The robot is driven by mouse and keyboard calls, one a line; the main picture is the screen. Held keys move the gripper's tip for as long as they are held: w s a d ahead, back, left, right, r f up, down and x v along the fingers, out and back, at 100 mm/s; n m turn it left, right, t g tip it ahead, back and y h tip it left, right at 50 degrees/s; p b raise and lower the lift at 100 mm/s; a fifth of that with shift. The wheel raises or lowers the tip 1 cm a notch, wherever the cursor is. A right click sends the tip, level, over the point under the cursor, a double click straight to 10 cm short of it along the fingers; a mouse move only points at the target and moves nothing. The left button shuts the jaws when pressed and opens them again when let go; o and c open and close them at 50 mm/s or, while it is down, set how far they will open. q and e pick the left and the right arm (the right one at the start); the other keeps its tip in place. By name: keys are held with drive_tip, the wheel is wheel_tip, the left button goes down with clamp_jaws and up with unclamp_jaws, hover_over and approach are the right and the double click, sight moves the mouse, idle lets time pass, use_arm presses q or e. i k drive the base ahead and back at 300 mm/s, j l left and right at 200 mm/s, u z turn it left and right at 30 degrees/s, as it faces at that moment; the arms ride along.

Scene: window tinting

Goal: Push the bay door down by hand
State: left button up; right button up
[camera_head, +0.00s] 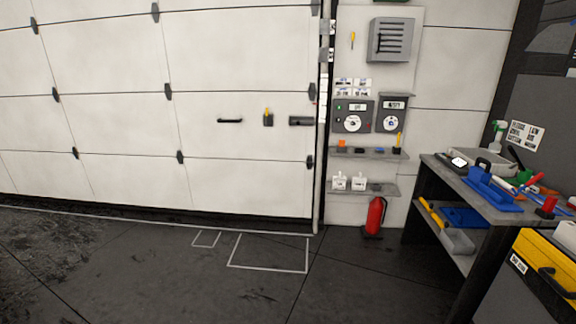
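The bay door (120,116) is a large white panelled door with black hinges, filling the left and middle of the head view. Its dark bottom edge (200,213) runs along the floor; I cannot tell whether a small gap is left beneath it. A thin black handle (230,121) sits on a lower panel. A black holder with a yellow-topped item (268,118) and a dark latch-like fitting (301,121) are to its right. Neither of my grippers shows in the view.
A wall panel with control boxes (352,117) and shelves stands right of the door. A red fire extinguisher (374,217) stands below. A cluttered workbench (433,172) and a yellow toolbox (540,275) are at the right. The floor (180,285) before the door is clear.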

sight(164, 146)
drive_tip(key=i+u, duration=0.3)
drive_tip(key=i, duration=0.5)
drive_tip(key=i+l+u, duration=0.25)
drive_tip(key=i, duration=1)
drive_tip(key=i+j+z, duration=0.15)
drive_tip(key=i, duration=0.3)
drive_tip(key=i+z, duration=0.4)
drive_tip(key=i, duration=0.4)
drive_tip(key=i+j+z, duration=0.15)
drive_tip(key=i, duration=0.5)
drive_tip(key=l+u, duration=0.1)
drive_tip(key=u, duration=0.15)
